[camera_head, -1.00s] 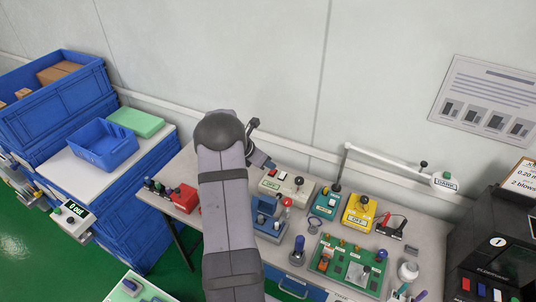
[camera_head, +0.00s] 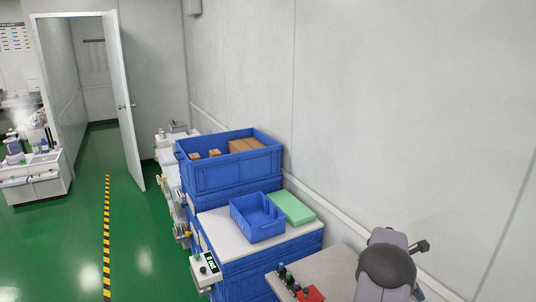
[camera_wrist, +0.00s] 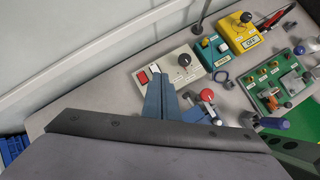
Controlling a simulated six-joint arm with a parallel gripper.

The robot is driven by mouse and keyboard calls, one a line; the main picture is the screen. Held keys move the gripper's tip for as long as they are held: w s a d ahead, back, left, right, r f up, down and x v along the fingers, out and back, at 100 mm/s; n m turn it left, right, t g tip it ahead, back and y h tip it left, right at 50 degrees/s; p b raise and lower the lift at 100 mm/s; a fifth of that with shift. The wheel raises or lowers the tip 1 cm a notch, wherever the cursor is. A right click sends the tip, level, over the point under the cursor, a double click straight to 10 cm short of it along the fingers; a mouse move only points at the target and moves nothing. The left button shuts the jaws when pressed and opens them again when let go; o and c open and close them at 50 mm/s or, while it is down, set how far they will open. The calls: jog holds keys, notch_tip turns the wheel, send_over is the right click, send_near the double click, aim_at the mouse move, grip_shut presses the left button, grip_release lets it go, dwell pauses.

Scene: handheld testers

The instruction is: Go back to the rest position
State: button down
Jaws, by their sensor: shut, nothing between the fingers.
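My gripper (camera_wrist: 160,80) shows in the wrist view as two blue-grey fingers closed together, with nothing between them. It is over the workbench (camera_wrist: 105,95), near a pale control box (camera_wrist: 165,72) with red and white buttons and a black knob. A blue tester with a red ball lever (camera_wrist: 206,95) stands just right of the fingers, partly hidden by them. I cannot tell the height of the fingers above the bench. In the head view my arm (camera_head: 385,265) is at the lower right, and the fingers are mostly cut off or hidden.
A teal box (camera_wrist: 208,52), a yellow box (camera_wrist: 240,35) and a green board (camera_wrist: 272,88) stand on the bench. In the head view, blue crates (camera_head: 225,175), an empty blue bin (camera_head: 258,232) and a green block (camera_head: 292,207) are left of my arm. An open door (camera_head: 125,100) is far left.

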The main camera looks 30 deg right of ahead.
jog(key=s+a+f+m+y, duration=0.3)
jog(key=a+f+m, duration=0.2)
jog(key=a+m, duration=0.4)
jog(key=s+a+f+m+y, duration=0.25)
jog(key=a+f+m, duration=0.3)
jog(key=a, duration=0.55)
jog(key=a+r+y, duration=0.1)
jog(key=a+r, duration=0.3)
jog(key=a, duration=0.9)
jog(key=a+r+y, duration=0.1)
jog(key=a+r, duration=0.3)
jog(key=a, duration=1)
jog(key=w+a+r+n+t, duration=0.3)
jog(key=w+a+r+n, duration=0.1)
jog(key=a, duration=0.4)
jog(key=shift+w+r+h, duration=0.15)
jog(key=shift+r+h, duration=0.3)
jog(key=shift+r, duration=0.1)
jog(key=shift+a+f, duration=0.1)
